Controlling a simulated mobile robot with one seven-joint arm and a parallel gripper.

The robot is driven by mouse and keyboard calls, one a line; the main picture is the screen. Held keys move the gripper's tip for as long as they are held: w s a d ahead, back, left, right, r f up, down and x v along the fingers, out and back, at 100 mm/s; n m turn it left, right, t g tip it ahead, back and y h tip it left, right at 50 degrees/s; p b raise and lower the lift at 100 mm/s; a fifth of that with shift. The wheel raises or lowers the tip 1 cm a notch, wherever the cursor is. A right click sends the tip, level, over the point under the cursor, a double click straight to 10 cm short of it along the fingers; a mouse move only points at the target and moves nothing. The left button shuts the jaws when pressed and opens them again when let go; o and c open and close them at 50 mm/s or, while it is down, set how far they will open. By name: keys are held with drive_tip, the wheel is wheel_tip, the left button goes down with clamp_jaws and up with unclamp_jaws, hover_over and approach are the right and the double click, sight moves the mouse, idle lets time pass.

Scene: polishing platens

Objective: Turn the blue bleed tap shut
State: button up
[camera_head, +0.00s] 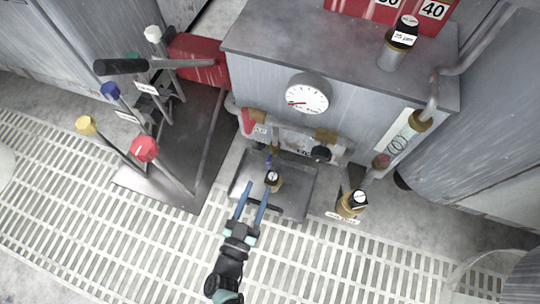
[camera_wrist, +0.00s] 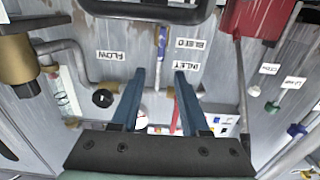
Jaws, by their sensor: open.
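The blue bleed tap (camera_head: 268,161) is a small, narrow blue handle low on the front of the grey cabinet, below the pipework. In the wrist view the blue tap (camera_wrist: 161,42) stands beside the upside-down BLEED label (camera_wrist: 190,43). My gripper (camera_head: 257,181) is open, with its two blue fingers pointing at the cabinet front. In the wrist view my gripper (camera_wrist: 159,74) has nothing between its fingertips, and the tap lies just beyond them, roughly in line with the gap. I cannot tell the exact distance or how far the tap is turned.
A black knob (camera_head: 321,153) is to the right, a dial gauge (camera_head: 307,94) above. Several coloured levers, including a red-knobbed one (camera_head: 145,149), stand left. Grating (camera_head: 150,235) is clear in front.

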sight(267, 163)
drive_tip(key=b+x, duration=0.4)
drive_tip(key=x, duration=0.5)
drive_tip(key=shift+w+f+b, duration=0.1)
drive_tip(key=shift+f+b, duration=0.1)
drive_tip(key=shift+b, duration=0.1)
drive_tip(key=shift+w+d+r, duration=0.1)
drive_tip(key=shift+w+r, duration=0.05)
drive_tip(key=shift+w, duration=0.3)
clamp_jaws()
